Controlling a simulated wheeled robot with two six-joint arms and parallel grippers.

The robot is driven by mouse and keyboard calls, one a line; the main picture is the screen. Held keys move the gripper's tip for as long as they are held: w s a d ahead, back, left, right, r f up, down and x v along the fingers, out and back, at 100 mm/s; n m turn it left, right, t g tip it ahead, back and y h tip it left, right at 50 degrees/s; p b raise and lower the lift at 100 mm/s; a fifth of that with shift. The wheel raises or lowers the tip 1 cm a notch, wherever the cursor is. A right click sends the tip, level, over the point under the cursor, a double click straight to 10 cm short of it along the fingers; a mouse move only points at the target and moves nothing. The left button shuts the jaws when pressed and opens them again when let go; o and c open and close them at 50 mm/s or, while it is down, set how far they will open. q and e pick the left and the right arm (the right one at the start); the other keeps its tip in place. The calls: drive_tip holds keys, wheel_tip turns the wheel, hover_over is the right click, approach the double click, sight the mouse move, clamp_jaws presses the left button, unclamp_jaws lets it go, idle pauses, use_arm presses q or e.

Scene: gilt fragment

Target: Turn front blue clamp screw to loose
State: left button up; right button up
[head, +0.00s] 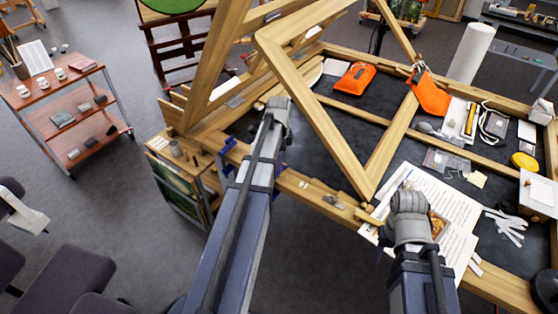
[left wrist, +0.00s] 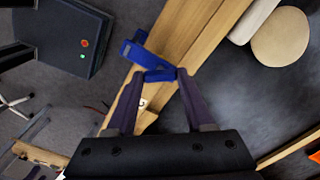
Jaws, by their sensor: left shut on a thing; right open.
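The blue clamp (left wrist: 138,52) sits across the edge of a wooden beam in the left wrist view. Its blue screw handle (left wrist: 160,75) lies between the fingertips of my left gripper (left wrist: 157,77), which is shut on it. In the head view, blue clamp parts (head: 228,152) show on the front beam just left of my left arm. More blue shows just right of that arm. My left gripper's fingertips are hidden there behind the wrist. My right gripper (head: 408,208) is over the papers at the bench front; its fingers are mostly hidden.
Wooden beams (head: 310,105) stand slanted over the dark bench top.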

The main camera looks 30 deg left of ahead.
use_arm(q)
clamp_jaws()
drive_tip(key=shift+n, duration=0.3)
